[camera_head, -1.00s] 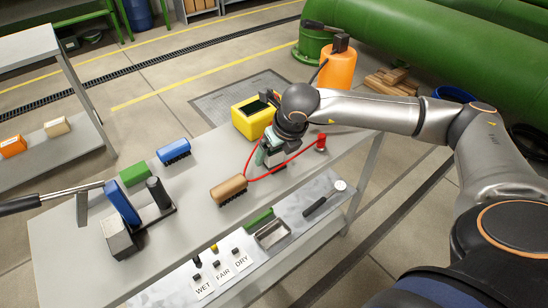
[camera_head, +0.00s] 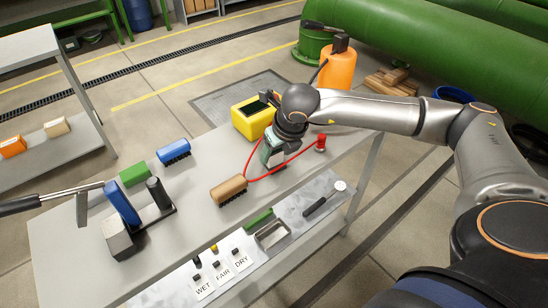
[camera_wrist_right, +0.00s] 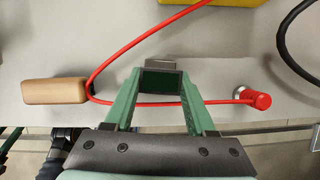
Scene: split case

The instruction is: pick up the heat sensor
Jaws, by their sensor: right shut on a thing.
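The heat sensor is a small block with a dark green screen (camera_wrist_right: 161,84) and a grey end. In the right wrist view it sits between the two green fingers of my right gripper (camera_wrist_right: 159,78), which are shut on it. In the head view my right gripper (camera_head: 269,153) is over the right part of the bench, and the block (camera_head: 279,158) shows partly below its fingers. A small gap to the bench is hard to judge. My left gripper is not in view.
A red cable (camera_head: 287,163) loops around the gripper to a red plug (camera_head: 320,143). Blue (camera_head: 173,152) and green (camera_head: 134,174) blocks are farther left.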

